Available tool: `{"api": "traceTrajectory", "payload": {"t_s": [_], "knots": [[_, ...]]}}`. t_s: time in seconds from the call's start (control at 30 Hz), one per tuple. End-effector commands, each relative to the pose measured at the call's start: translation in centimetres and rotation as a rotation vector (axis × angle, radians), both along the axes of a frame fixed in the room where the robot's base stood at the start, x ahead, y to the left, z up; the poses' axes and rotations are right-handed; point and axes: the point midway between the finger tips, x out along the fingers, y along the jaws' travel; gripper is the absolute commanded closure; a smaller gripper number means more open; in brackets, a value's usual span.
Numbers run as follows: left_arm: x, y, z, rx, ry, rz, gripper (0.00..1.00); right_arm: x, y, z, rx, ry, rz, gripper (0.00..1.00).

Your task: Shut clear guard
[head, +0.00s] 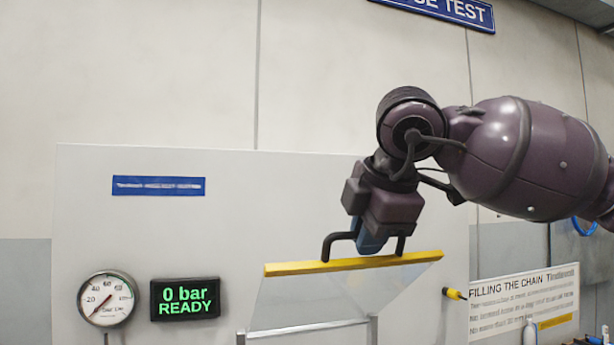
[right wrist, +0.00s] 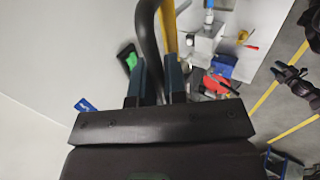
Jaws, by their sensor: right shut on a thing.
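The clear guard (head: 330,292) is a see-through panel with a yellow top edge (head: 290,268) and a black bar handle (head: 328,246). It stands tilted, its yellow edge raised above a metal frame (head: 305,328). My right gripper (head: 369,250) is shut on the handle from above. In the right wrist view, the dark handle (right wrist: 150,45) runs between my blue fingers (right wrist: 158,75), with the yellow edge (right wrist: 168,25) beside it. The guard's lower part is cut off by the head view's bottom edge. My left gripper is not in view.
A pale back panel (head: 200,235) stands behind, with a pressure gauge (head: 106,299) and a display (head: 185,298) reading "0 bar READY". A printed sign (head: 524,303) is at right. Tools and a blue item (right wrist: 224,64) lie below in the right wrist view.

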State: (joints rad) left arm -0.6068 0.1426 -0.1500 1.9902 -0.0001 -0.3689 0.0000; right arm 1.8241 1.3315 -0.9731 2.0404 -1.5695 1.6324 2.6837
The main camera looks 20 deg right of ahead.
Motion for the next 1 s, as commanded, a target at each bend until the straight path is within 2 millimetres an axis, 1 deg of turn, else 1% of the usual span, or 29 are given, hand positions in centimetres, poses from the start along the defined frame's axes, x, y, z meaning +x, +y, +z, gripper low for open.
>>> {"api": "traceTrajectory", "payload": {"t_s": [0.13,1.0], "knots": [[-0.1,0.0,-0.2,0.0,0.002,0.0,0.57,-0.2,0.0,-0.3,0.001,-0.001,-0.001,0.99],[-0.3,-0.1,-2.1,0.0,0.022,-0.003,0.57,-4.0,-0.2,-5.2,0.001,0.001,-0.001,0.99]]}}
